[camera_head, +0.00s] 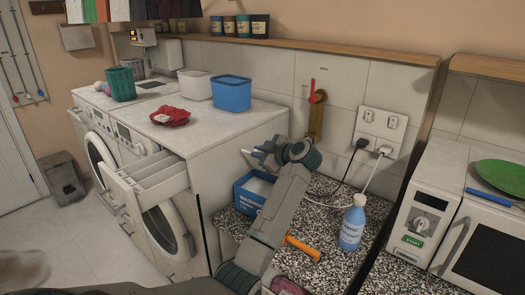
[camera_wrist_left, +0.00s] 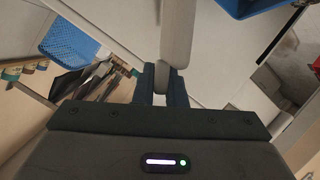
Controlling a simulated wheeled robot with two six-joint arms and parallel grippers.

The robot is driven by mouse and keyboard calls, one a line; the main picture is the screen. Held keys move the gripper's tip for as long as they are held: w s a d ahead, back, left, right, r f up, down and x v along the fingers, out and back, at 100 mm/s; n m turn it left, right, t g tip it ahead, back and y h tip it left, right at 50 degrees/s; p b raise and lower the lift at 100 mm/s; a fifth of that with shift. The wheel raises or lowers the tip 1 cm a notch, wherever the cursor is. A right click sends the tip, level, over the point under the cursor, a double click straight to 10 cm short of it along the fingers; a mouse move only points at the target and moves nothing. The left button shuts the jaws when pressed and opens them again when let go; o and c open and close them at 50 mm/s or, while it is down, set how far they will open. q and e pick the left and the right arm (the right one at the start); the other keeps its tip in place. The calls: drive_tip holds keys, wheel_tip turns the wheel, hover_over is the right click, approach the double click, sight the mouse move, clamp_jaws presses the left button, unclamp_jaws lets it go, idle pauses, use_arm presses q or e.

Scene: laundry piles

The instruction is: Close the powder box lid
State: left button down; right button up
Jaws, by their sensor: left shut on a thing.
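The powder box (camera_head: 244,202) is a blue carton with white lettering on the speckled counter, beside the washing machine. Its top is open and white shows inside. My left gripper (camera_head: 256,156) is above the box at its back, with my forearm crossing in front of the box's right side. In the left wrist view, my left gripper (camera_wrist_left: 162,85) is shut on a pale bar-like piece (camera_wrist_left: 178,35). I cannot tell whether this piece is part of the lid. The lid's outline is not clear in either view. My right gripper is not in view.
A blue-white bottle (camera_head: 352,225) and an orange-handled tool (camera_head: 303,248) are on the counter (camera_head: 325,270) right of my forearm. Cables hang from the wall sockets (camera_head: 380,130). The washing machine (camera_head: 230,135) stands close on the left, its drawer (camera_head: 140,180) pulled out.

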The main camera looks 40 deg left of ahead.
use_arm(q)
drive_tip(key=s+f+n+t+b, duration=0.1)
drive_tip(key=s+f, duration=0.1)
drive_tip(key=s+f+n+y+b, duration=0.1)
drive_tip(key=s+f+n+b, duration=0.1)
drive_tip(key=shift+s+f+t, duration=0.25)
drive_tip(key=shift+f+t, duration=0.1)
drive_tip(key=shift+t, duration=0.05)
wheel_tip(320, 180, down, 8)
drive_tip(key=s+n+t+y+b, duration=0.1)
drive_tip(key=s+n+b, duration=0.1)
drive_tip(key=n+b, duration=0.2)
drive_tip(key=shift+s+n+b, duration=0.35)
drive_tip(key=shift+n+b, duration=0.05)
drive_tip(key=shift+b, duration=0.3)
drive_tip(key=shift+d+f, duration=0.1)
drive_tip(key=c, duration=1.5)
unclamp_jaws()
drive_tip(key=shift+w, duration=0.1)
